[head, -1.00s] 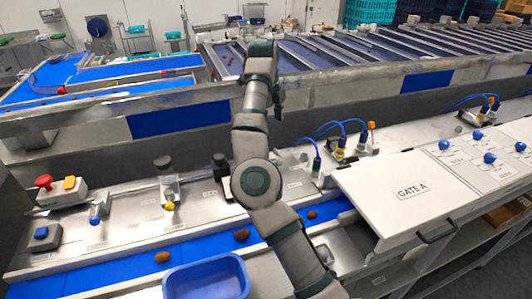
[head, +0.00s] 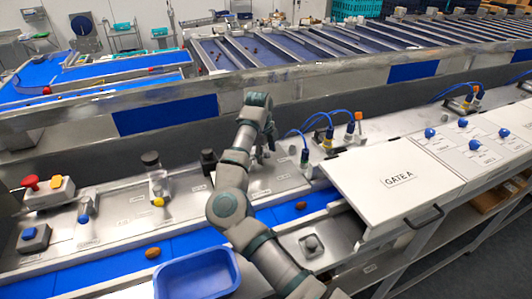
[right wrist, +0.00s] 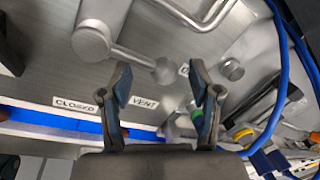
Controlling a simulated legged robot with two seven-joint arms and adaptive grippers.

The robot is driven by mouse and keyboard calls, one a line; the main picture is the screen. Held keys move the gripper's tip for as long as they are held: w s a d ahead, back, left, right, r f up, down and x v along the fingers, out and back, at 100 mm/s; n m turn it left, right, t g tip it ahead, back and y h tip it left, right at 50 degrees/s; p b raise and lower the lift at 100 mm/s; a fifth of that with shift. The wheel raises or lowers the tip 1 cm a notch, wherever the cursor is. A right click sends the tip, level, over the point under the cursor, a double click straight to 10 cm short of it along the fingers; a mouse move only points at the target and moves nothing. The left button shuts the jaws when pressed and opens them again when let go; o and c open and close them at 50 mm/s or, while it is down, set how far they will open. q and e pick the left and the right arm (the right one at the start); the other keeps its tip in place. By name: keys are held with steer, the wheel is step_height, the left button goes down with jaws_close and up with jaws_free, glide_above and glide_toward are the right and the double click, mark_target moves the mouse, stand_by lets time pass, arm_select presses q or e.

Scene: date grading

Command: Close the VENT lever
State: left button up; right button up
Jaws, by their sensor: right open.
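The VENT lever (right wrist: 130,56) shows in the right wrist view as a grey metal arm running from a round hub to a ball end. The ball end points toward a partly hidden label beginning with O. The VENT label (right wrist: 145,103) and CLOSED label (right wrist: 74,106) are on the steel panel. My right gripper (right wrist: 160,80) is open, with the lever's ball end showing between its fingertips; contact cannot be told. In the head view my right gripper (head: 264,148) is over the steel panel, and the lever is not clearly visible there. My left gripper is not in view.
Blue cables (head: 294,133) with connectors stand right of the gripper. The white GATE A cover (head: 390,190) lies farther right. A blue bin (head: 197,262) is in front, beside the blue belt (head: 205,240) carrying dates. A red emergency button (head: 30,182) is at left.

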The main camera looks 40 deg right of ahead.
steer(key=shift+w+f, duration=0.1)
steer(key=shift+f, duration=0.05)
steer(key=shift+d, duration=0.1)
jaws_close()
steer(key=shift+r, duration=0.2)
